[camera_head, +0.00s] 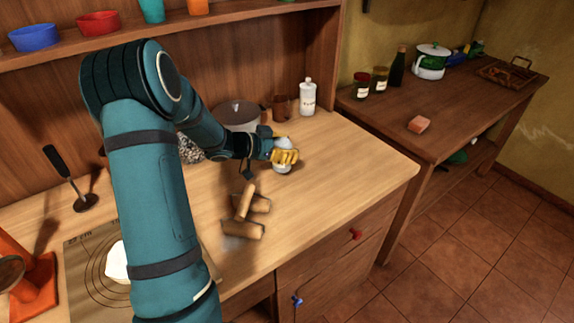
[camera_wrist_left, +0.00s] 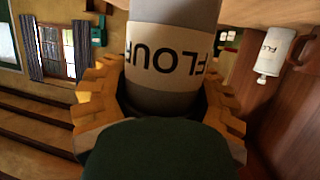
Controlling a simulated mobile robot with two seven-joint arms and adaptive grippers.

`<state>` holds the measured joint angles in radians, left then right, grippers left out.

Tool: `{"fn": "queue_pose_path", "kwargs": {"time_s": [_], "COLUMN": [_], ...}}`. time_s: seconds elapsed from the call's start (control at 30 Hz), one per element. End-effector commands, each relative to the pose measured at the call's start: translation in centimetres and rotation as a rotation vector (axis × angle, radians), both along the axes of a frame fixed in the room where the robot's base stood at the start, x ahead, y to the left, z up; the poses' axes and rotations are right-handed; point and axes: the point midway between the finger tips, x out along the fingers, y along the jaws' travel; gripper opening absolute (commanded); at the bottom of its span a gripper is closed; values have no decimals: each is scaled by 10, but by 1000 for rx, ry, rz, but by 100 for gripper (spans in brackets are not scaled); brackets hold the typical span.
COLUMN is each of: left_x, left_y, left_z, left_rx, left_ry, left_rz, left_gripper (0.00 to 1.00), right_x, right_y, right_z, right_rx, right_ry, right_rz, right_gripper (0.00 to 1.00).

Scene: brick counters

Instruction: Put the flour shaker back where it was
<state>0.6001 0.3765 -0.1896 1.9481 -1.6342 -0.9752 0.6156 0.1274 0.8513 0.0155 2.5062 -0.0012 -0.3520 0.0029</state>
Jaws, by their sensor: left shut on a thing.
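The flour shaker (camera_wrist_left: 170,62) fills the middle of the left wrist view, grey with a pale band lettered FLOUR, which reads upside down there. My left gripper (camera_head: 285,156) has its yellow fingers shut around it. In the head view the shaker's pale bottom (camera_head: 282,169) shows below the fingers, near the right part of the wooden counter. It looks upright; I cannot tell whether it touches the counter. My right gripper is not in view.
A white labelled canister (camera_head: 307,98) and a brown mug (camera_head: 283,107) stand at the back of the counter (camera_head: 345,170). Wooden rolling-pin-like pieces (camera_head: 243,228) lie in front of my gripper. The counter's right end is clear.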

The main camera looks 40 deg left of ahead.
Motion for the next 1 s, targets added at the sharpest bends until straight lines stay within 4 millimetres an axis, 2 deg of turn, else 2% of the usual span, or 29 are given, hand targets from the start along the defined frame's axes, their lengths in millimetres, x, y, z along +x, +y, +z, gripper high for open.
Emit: {"fn": "queue_pose_path", "kwargs": {"time_s": [0.17,0.4,0.8,0.83,0.9,1.0], "left_x": [0,0,0,0,0,0], "left_y": [0,0,0,0,0,0], "left_z": [-12,-42,-45,-45,-45,-45], "left_rx": [-1,-1,0,0,0,0], "left_ry": [-1,0,-1,0,0,0], "left_rz": [1,0,1,1,1,1], "left_gripper": [11,11,11,65,90,92], "right_x": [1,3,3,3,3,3], "right_y": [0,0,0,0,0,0], "right_z": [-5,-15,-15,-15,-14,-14], "right_rx": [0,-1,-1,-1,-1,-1], "right_ry": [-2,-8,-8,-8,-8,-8], "right_rz": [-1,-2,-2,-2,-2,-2], "right_gripper": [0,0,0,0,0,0]}}
